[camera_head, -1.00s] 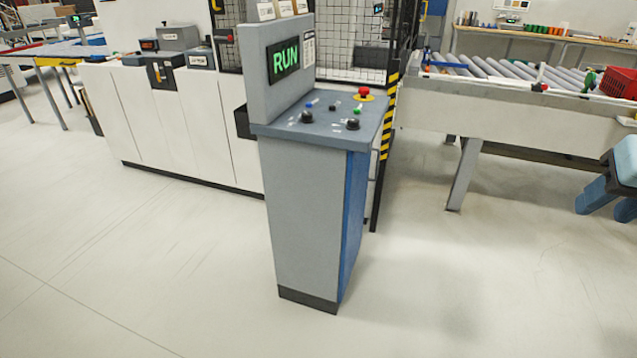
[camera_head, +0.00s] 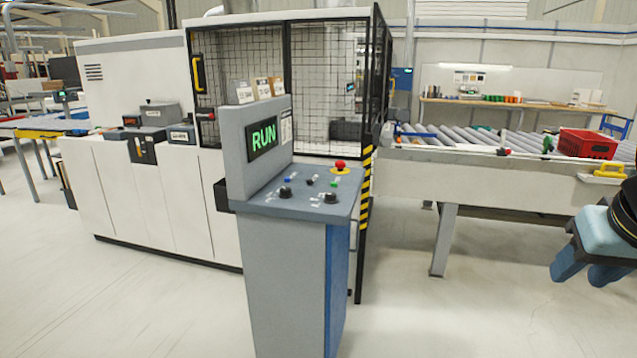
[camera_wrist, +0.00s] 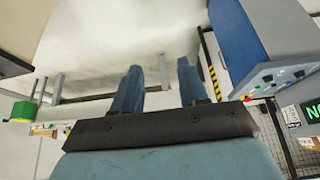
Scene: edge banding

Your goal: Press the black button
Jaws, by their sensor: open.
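The grey and blue control console (camera_head: 284,290) stands in the middle of the head view, its screen (camera_head: 263,139) showing RUN in green. A small black button (camera_head: 310,181) sits on its sloped top between a blue button (camera_head: 288,180) and a green button (camera_head: 334,183). Two larger black knobs (camera_head: 285,192) are at the front edge, and a red mushroom button (camera_head: 340,165) at the back. My gripper (camera_head: 584,277) is at the right edge, well apart from the console, open and empty. In the wrist view my gripper (camera_wrist: 160,68) has its fingers apart; the console (camera_wrist: 262,38) appears upside down at upper right.
A roller conveyor (camera_head: 470,142) with a red crate (camera_head: 587,144) lies behind at right, its leg (camera_head: 444,240) near my gripper. A fenced white machine (camera_head: 150,195) stands behind the console. The floor (camera_head: 400,315) between console and gripper is clear.

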